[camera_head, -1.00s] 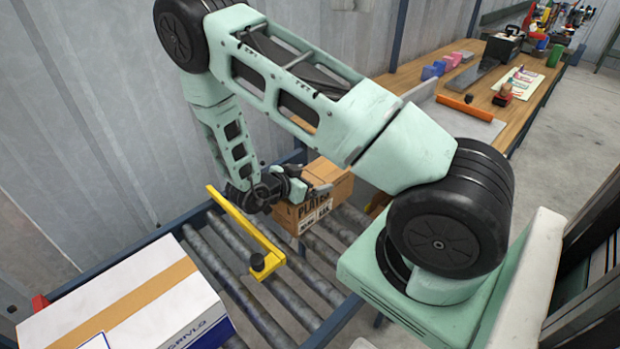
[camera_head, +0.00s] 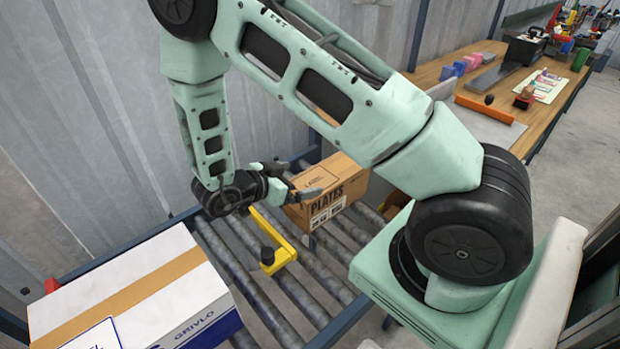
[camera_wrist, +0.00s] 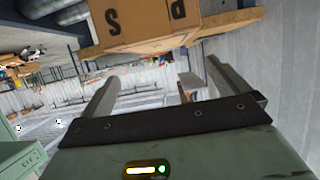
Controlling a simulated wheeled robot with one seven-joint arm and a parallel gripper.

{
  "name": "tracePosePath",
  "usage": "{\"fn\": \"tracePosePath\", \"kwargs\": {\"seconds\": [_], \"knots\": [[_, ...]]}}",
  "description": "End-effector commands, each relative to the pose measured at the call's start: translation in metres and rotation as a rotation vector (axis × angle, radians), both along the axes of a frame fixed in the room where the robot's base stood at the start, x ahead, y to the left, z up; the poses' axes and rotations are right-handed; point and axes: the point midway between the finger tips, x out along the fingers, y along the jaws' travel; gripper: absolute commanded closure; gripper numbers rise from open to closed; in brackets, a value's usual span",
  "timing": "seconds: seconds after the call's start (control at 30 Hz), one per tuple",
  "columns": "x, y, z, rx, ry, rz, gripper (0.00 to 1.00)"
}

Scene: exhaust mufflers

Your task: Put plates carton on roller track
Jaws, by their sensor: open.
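The plates carton (camera_head: 338,190) is a small brown box with "PLATES" printed on its side. It rests on the roller track (camera_head: 282,291), behind the yellow stop bar. My gripper (camera_head: 300,180) is at the carton's left side in the head view, with its fingers apart. In the wrist view the carton (camera_wrist: 150,28) lies beyond the open fingertips (camera_wrist: 160,85), with nothing between them. Whether a finger touches the carton cannot be told.
A yellow stop bar (camera_head: 283,252) crosses the rollers. A large white carton (camera_head: 185,290) with a tan tape strip stands at the front left. A wooden workbench (camera_head: 440,78) with tools runs along the back right.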

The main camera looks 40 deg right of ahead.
Motion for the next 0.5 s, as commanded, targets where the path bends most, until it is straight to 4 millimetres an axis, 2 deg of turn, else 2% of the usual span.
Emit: {"fn": "tracePosePath", "kwargs": {"seconds": [0.17, 0.27, 0.37, 0.43, 0.47, 0.5], "knots": [[0.004, 0.015, 0.006, 0.012, -0.006, 0.013, 0.00], [0.020, 0.030, 0.008, 0.096, -0.040, 0.101, 0.00], [0.053, 0.066, 0.015, 0.276, -0.096, 0.306, 0.00], [0.076, 0.110, 0.028, 0.439, -0.122, 0.514, 0.00], [0.081, 0.133, 0.035, 0.509, -0.122, 0.612, 0.00], [0.085, 0.163, 0.047, 0.599, -0.112, 0.745, 0.00]]}}
